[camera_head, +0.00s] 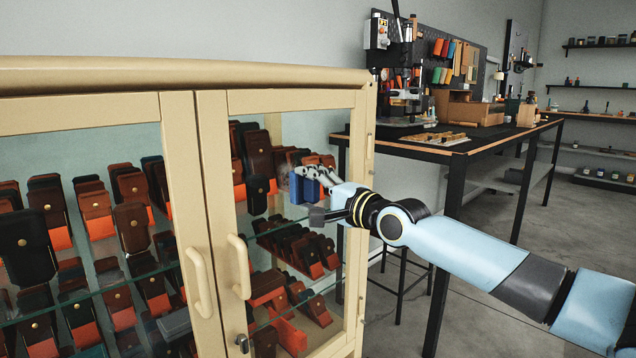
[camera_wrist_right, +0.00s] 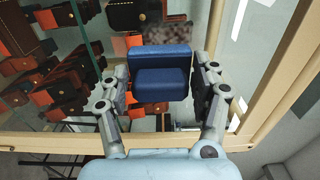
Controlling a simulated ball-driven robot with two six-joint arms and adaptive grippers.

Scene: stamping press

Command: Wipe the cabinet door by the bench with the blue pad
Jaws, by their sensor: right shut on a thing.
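The blue pad (camera_wrist_right: 162,84) is held between the two fingers of my right gripper (camera_wrist_right: 162,100) in the right wrist view. In the head view the pad (camera_head: 297,188) shows small at the tip of my right gripper (camera_head: 322,192), in front of the glass of the right cabinet door (camera_head: 212,165). The pad is at or very close to the glass; I cannot tell if it touches. The door has a cream frame and appears closed. A faint hazy patch shows on the glass near the pad. My left gripper is not in view.
The cream cabinet (camera_head: 180,75) holds several brown, black and orange leather cases on glass shelves. Door handles (camera_head: 240,266) stick out below the gripper, with a small lock (camera_head: 242,342). A workbench (camera_head: 450,154) with a press stands behind to the right. Open floor (camera_head: 590,225) lies beyond.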

